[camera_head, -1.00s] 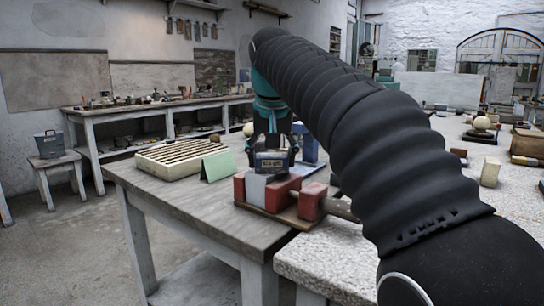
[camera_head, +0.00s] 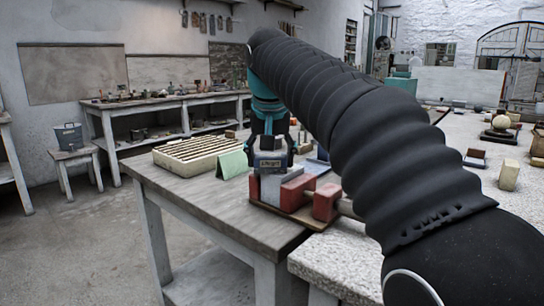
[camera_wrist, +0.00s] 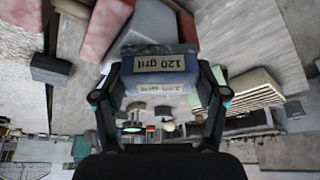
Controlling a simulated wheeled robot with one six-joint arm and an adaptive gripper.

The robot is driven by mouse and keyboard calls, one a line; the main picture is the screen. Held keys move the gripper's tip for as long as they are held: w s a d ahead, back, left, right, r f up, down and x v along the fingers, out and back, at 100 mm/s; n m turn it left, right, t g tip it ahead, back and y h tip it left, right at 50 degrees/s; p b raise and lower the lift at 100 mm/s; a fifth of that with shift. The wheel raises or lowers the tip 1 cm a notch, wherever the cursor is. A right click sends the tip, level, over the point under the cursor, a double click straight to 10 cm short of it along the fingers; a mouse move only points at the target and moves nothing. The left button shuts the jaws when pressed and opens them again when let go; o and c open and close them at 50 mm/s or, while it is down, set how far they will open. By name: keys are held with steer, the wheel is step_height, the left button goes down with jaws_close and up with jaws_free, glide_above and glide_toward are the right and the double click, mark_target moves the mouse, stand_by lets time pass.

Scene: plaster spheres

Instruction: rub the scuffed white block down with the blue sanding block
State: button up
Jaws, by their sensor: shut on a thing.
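My gripper (camera_head: 270,147) is shut on the blue sanding block (camera_head: 270,162), which carries a "120 grit" label. In the wrist view the sanding block (camera_wrist: 160,82) sits between the two fingers. The white block (camera_head: 271,188) stands clamped between the red jaws of a vise (camera_head: 298,190). The sanding block is over the top of the white block; I cannot tell for sure whether they touch. The white block's top face is mostly hidden by the sanding block and fingers, so its scuffs cannot be made out.
A slatted cream tray (camera_head: 195,152) and a folded green card (camera_head: 232,164) are on the wooden table (camera_head: 190,190), left of the vise. A speckled pale worktop (camera_head: 430,220) lies to the right, with a small cream block (camera_head: 508,175) on it. My arm hides much of it.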

mark_target(288, 171)
steer(key=shift+d, duration=1.9)
steer(key=shift+a, duration=0.1)
steer(key=shift+a+f, duration=0.1)
steer(key=shift+a, duration=1.95)
steer(key=shift+d, duration=0.1)
steer(key=shift+d+r, duration=0.75)
steer(key=shift+d, duration=0.25)
steer(key=shift+r, duration=0.1)
